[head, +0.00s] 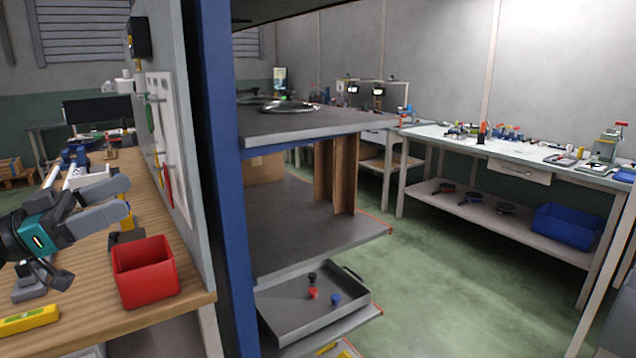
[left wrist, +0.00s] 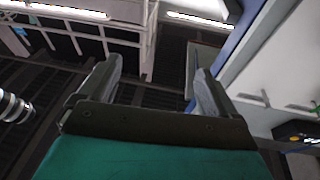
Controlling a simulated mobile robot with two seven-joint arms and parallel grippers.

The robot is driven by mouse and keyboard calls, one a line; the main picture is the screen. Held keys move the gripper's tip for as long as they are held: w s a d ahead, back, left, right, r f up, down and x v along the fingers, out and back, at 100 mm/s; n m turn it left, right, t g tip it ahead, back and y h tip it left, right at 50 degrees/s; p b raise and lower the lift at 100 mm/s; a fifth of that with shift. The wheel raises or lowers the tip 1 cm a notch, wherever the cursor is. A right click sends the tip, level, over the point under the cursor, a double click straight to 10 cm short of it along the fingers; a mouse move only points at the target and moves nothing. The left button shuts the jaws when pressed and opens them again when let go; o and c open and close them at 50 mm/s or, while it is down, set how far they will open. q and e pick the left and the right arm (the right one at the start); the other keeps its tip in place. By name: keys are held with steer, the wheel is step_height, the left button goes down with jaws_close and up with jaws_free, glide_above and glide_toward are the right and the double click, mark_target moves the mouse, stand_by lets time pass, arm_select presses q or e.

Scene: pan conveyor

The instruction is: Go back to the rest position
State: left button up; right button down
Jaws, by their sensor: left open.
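My left gripper (head: 122,199) reaches in from the left in the head view, above the wooden workbench (head: 95,318). Its grey fingers are apart with nothing held between them. In the left wrist view the two fingers (left wrist: 152,95) also stand apart, and the gap between them is empty. A red bin (head: 145,272) stands on the bench below and to the right of the gripper, apart from it. My right gripper is in neither view.
A blue post (head: 222,180) and a panel (head: 170,130) edge the bench on the right. Beyond is a shelf unit (head: 300,125) with a tray (head: 315,300) low down. A yellow level (head: 30,319) lies at the bench front. Green floor (head: 450,270) is open at right.

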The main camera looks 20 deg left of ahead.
arm_select(q)
steer(key=d+f+n+t+y, duration=0.1)
steer(key=d+f+n+y, duration=0.25)
steer(key=f, duration=0.45)
steer(key=w+d+f+n+t+y, duration=0.1)
steer(key=d+f+n+t+y, duration=0.15)
steer(key=f+y, duration=0.45)
steer(key=d+f+n+t+y, duration=0.1)
steer(key=d+f+n+y, duration=0.15)
steer(key=f, duration=0.75)
steer(key=s+d+f+g, duration=0.4)
steer(key=s+d+f, duration=0.1)
steer(key=d+f, duration=0.3)
steer(key=s+d+f+m+g+p, duration=0.1)
steer(key=s+d+f+g, duration=0.3)
steer(key=s+d+f, duration=0.2)
steer(key=d+f, duration=0.2)
steer(key=d, duration=0.1)
steer(key=shift+d+f, duration=0.2)
steer(key=shift+f, duration=0.1)
